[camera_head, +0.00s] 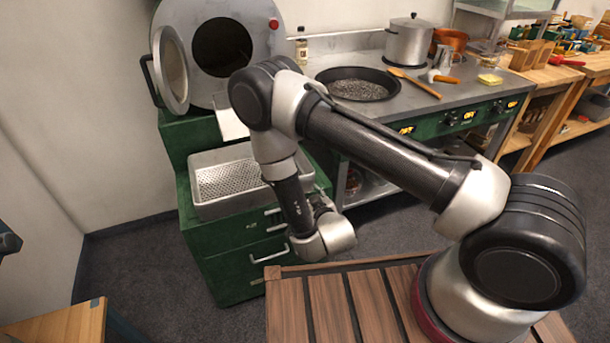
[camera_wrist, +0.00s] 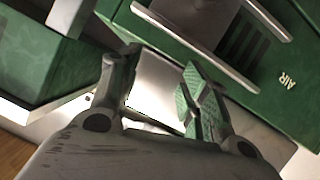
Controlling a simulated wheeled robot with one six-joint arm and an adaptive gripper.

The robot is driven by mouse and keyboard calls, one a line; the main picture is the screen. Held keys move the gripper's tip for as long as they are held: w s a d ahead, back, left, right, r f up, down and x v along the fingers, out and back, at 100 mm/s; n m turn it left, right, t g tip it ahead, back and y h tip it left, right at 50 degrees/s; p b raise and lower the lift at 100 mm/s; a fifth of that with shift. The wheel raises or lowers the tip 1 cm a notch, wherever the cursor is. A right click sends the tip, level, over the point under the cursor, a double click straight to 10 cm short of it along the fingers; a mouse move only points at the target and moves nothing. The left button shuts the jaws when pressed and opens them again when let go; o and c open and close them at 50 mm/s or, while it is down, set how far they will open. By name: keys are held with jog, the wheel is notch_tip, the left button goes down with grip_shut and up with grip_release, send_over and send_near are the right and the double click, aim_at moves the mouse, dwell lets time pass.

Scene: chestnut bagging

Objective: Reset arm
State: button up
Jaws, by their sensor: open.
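My arm reaches over from the right in the head view, with its elbow raised and its forearm hanging down in front of the green drawer cabinet (camera_head: 215,255). My gripper (camera_wrist: 160,82) is open in the wrist view, with a dark finger at left and a green-padded finger at right. Nothing is held between the fingers. A pale, bright surface shows in the gap behind them. In the head view the gripper is mostly hidden behind my wrist.
A perforated metal tray (camera_head: 212,208) sits on the green cabinet, below a round roaster drum (camera_head: 260,25) with its door open. The stove counter (camera_head: 440,95) holds a wide dark pan (camera_head: 358,86) and a lidded pot (camera_head: 409,42). A green panel marked AIR (camera_wrist: 265,70) fills the upper wrist view.

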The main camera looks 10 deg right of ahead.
jog(key=s+d+f+g+h, duration=0.25)
jog(key=s+f+g, duration=0.3)
jog(key=f, duration=0.35)
jog(key=s+r+g, duration=0.1)
jog(key=s+g, duration=0.5)
jog(key=s, duration=0.2)
jog(key=s+d+r+g, duration=0.1)
jog(key=d+r, duration=0.2)
jog(key=r, duration=0.6)
jog(key=s+d+r+m+g, duration=0.1)
jog(key=d+r+g, duration=0.1)
jog(key=r, duration=0.7)
jog(key=s+d+r+g, duration=0.1)
jog(key=s+d+r, duration=0.15)
jog(key=r, duration=0.65)
jog(key=s+d+r+m+t, duration=0.1)
jog(key=s+d+r+t, duration=0.1)
jog(key=d+r, duration=0.3)
jog(key=s+d+r+m+t, duration=0.1)
jog(key=d+r, duration=0.5)
jog(key=r, duration=0.6)
jog(key=s+d+r+m+t, duration=0.2)
jog(key=s+d+r, duration=0.3)
jog(key=r, duration=0.4)
jog(key=shift+d+t, duration=0.35)
jog(key=shift+t, duration=0.4)
